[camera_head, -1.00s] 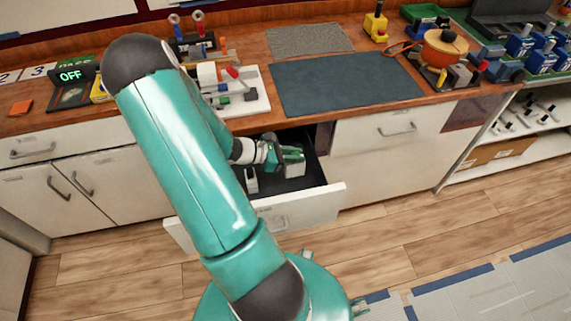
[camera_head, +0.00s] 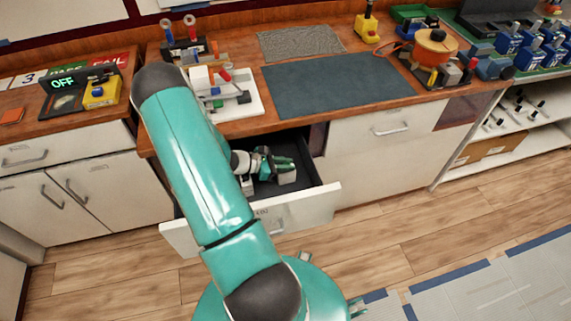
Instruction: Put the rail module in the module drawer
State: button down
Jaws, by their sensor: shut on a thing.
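The module drawer (camera_head: 312,206) is pulled open below the counter, with a white front and a dark inside. My gripper (camera_head: 286,168) is inside the drawer opening, low over its floor. It is shut on a small pale grey block, the rail module (camera_head: 287,178), which sits at the fingertips. I cannot tell whether the module touches the drawer floor. Another pale piece (camera_head: 247,184) shows in the drawer to the left, partly behind my arm. My arm hides the left part of the drawer.
Closed cabinets stand left and right of the drawer. Open shelves (camera_head: 510,120) are at far right.

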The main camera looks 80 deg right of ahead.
jog(key=shift+f, duration=0.1)
jog(key=c, duration=1.3)
grip_release()
jog(key=v, duration=1.2)
